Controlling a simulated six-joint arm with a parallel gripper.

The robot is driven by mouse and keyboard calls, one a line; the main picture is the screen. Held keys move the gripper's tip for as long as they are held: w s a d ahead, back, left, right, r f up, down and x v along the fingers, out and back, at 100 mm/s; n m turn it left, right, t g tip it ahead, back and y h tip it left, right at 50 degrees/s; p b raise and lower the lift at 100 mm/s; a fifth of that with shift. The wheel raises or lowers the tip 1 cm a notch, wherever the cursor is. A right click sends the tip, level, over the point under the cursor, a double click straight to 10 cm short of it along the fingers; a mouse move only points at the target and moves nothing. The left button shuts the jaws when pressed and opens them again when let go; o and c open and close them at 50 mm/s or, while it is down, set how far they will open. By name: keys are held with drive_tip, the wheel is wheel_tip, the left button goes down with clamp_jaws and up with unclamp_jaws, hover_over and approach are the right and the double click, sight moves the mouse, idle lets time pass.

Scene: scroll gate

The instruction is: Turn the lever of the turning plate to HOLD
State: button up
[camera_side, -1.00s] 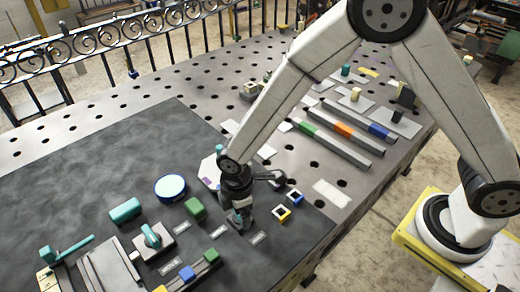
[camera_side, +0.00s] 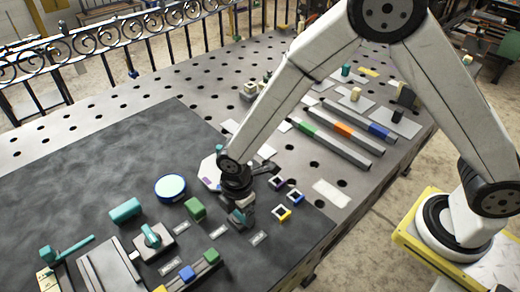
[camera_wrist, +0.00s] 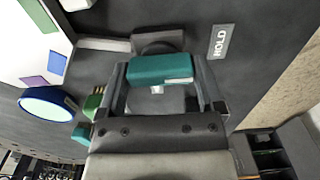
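The teal lever handle (camera_wrist: 160,69) lies crosswise between the two fingers of my gripper (camera_wrist: 160,82) in the wrist view. Both fingers reach its ends, with no clear gap. The dark base of the turning plate (camera_wrist: 158,40) shows just beyond the handle. A HOLD label (camera_wrist: 220,42) lies on the dark mat to the right of the handle. In the side view my gripper (camera_side: 241,214) is down low at the turning plate, and hides most of the lever and plate.
A round blue-rimmed dish (camera_side: 171,187) lies behind. Small blue and yellow square frames (camera_side: 283,213) sit close to the right of my gripper.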

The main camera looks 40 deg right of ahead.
drive_tip(key=shift+o, duration=0.5)
drive_tip(key=shift+r, duration=0.15)
drive_tip(key=shift+r, duration=3.85)
drive_tip(key=s+d+r+m+t, duration=0.1)
drive_tip(key=s+d+m, duration=0.3)
drive_tip(key=d+m, duration=0.5)
drive_tip(key=s+d+r+m+t, duration=0.1)
drive_tip(key=s+d+m, duration=0.3)
drive_tip(key=d+m, duration=0.5)
drive_tip(key=d+r, duration=0.1)
drive_tip(key=d, duration=0.2)
drive_tip(key=shift+r+t, duration=0.3)
drive_tip(key=shift+r, duration=0.1)
